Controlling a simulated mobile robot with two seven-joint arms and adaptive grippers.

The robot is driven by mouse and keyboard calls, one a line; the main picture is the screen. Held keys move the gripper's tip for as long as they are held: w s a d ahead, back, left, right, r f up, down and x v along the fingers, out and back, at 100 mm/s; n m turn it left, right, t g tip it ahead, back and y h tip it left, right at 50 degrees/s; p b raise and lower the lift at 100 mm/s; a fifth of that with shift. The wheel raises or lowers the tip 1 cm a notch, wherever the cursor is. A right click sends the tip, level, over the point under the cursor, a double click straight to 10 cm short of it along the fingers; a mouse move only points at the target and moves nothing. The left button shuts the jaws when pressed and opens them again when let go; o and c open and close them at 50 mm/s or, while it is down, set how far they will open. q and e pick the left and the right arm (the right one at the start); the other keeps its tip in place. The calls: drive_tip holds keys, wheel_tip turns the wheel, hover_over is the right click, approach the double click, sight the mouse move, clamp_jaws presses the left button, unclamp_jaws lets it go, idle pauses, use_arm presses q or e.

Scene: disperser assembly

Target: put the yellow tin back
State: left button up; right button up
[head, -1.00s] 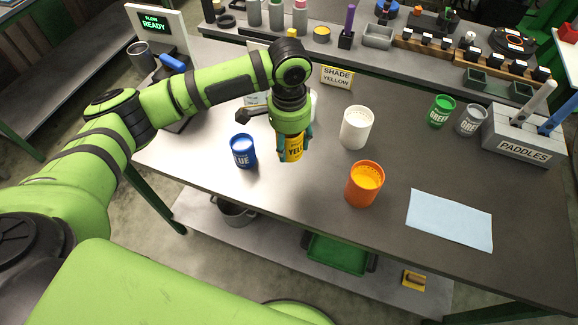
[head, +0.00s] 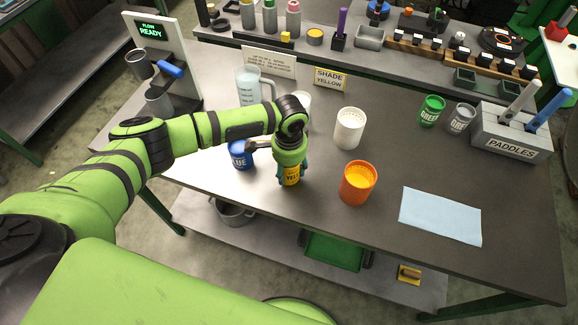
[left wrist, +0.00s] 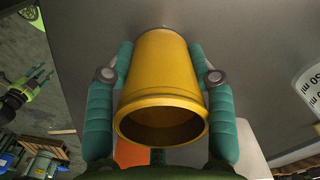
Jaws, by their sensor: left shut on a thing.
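My left gripper (head: 290,173) is shut on the yellow tin (head: 292,177), near the front edge of the table. In the left wrist view the yellow tin (left wrist: 162,75) sits between the teal fingers (left wrist: 162,78), its open rim facing the camera; its inside is dark. I cannot tell whether its base touches the table. The blue tin (head: 239,157) stands just left of the gripper, partly covered by it. The green tin (head: 431,110) and grey tin (head: 460,118) stand together at the back right. My right gripper is not in view.
An orange cup with yellow contents (head: 357,184) stands right of the gripper, a white cup (head: 349,128) behind it. A clear jug (head: 248,86), a "SHADE YELLOW" sign (head: 330,78), a paddle holder (head: 512,138) and a light blue cloth (head: 440,217) surround free tabletop.

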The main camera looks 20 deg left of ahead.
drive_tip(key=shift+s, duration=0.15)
use_arm(q)
drive_tip(key=shift+f, duration=0.15)
drive_tip(key=o, duration=1.4)
drive_tip(key=shift+c, duration=0.2)
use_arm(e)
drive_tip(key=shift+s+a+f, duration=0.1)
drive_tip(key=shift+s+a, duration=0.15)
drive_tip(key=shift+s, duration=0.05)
use_arm(q)
drive_tip(key=shift+r, duration=0.65)
wheel_tip(320, 180, up, 11)
drive_tip(key=b, duration=0.2)
drive_tip(key=shift+b, duration=0.4)
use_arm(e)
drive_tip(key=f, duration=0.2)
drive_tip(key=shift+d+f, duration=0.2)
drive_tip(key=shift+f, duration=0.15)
